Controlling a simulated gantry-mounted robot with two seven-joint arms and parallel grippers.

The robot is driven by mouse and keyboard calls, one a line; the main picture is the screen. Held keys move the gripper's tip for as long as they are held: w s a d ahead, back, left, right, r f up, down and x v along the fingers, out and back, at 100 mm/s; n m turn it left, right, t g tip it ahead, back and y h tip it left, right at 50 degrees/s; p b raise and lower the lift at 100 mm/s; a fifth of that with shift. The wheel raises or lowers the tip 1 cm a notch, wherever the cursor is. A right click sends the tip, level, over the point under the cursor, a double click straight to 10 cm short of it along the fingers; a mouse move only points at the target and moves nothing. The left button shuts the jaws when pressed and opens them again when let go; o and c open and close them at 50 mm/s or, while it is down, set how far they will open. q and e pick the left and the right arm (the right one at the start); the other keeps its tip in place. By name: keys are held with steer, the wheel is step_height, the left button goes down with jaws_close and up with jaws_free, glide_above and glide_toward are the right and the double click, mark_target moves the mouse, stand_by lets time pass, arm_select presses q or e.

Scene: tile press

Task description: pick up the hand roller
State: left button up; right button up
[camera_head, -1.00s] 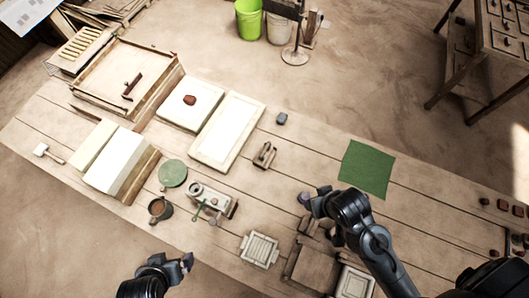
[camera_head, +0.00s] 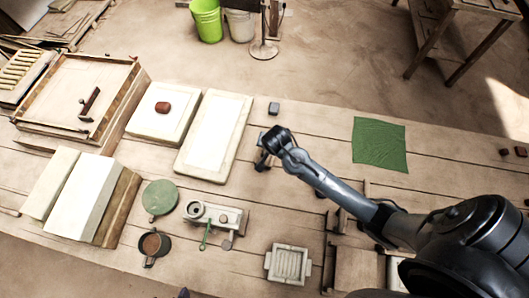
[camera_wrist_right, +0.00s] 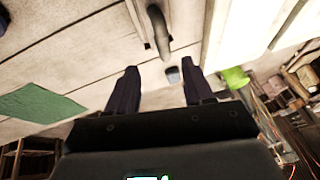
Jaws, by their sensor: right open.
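The hand roller appears to be the small tool on the table below my right gripper. In the head view its dark part (camera_head: 262,163) shows only in part, as my right wrist covers the rest. In the right wrist view its grey rounded handle (camera_wrist_right: 158,30) shows beyond the fingertips, between their lines. My right gripper (camera_wrist_right: 159,67) is open and empty, and the roller is not between its fingers. Only a small dark tip of my left gripper (camera_head: 183,293) shows at the bottom edge of the head view.
A small grey block (camera_head: 273,108) lies behind the roller. A white framed slab (camera_head: 213,138) is to its left, a green cloth (camera_head: 380,145) to its right. A ribbed tile mould (camera_head: 289,264) and a small press-like stand (camera_head: 228,216) lie nearer. Bare planks separate these.

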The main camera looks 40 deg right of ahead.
steer(key=shift+w+b+x, duration=0.15)
steer(key=shift+b+x, duration=0.05)
steer(key=shift+x, duration=2.25)
steer(key=shift+w+b+x, duration=0.2)
steer(key=shift+x, duration=2.3)
steer(key=shift+r, duration=0.15)
steer(key=shift+c, duration=0.2)
jaws_close()
